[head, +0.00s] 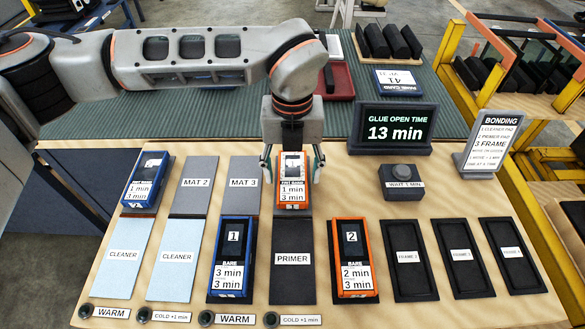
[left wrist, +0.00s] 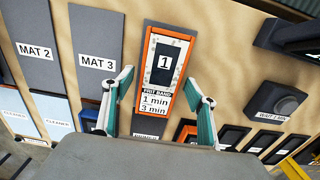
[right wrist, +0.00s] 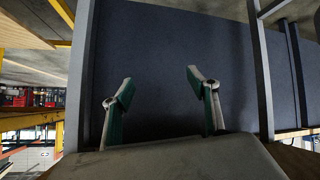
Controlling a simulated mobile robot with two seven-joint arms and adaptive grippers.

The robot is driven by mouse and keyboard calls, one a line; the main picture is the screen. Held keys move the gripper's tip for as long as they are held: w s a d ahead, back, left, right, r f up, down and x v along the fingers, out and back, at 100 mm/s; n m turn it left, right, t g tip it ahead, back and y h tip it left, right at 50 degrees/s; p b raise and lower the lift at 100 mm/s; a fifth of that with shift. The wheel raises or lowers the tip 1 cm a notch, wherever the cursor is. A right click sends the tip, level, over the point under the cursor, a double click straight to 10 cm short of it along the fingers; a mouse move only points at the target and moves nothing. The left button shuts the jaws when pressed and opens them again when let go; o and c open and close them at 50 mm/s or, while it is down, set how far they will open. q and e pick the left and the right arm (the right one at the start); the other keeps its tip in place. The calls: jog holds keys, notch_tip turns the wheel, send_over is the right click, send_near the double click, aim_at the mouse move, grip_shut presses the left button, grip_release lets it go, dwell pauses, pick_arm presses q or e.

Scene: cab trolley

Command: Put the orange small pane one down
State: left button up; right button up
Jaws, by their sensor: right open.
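The orange small pane one (head: 293,192) has an orange frame, a "1" label and a card reading 1 min and 3 min. It appears to lie on the mat right of MAT 3; it also shows in the left wrist view (left wrist: 163,70). My left gripper (head: 291,170) is above it, fingers spread on either side with gaps to its edges. In the left wrist view the left gripper (left wrist: 160,80) looks open and empty. My right gripper (right wrist: 160,90) shows only in the right wrist view, open and empty before a dark blue surface.
MAT 2 (head: 194,186) and MAT 3 (head: 240,183) are bare. A blue pane (head: 147,184) lies left of them. Blue pane 1 (head: 232,257) and orange pane 2 (head: 353,258) flank the bare PRIMER pad (head: 292,283). The timer screen (head: 392,127) reads 13 min.

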aim_at(293, 175)
pick_arm(q)
jog(key=shift+r, duration=0.1)
notch_tip(293, 175, up, 12)
jog(key=p, duration=0.1)
jog(key=shift+p, duration=0.3)
dwell(0.3)
dwell(0.4)
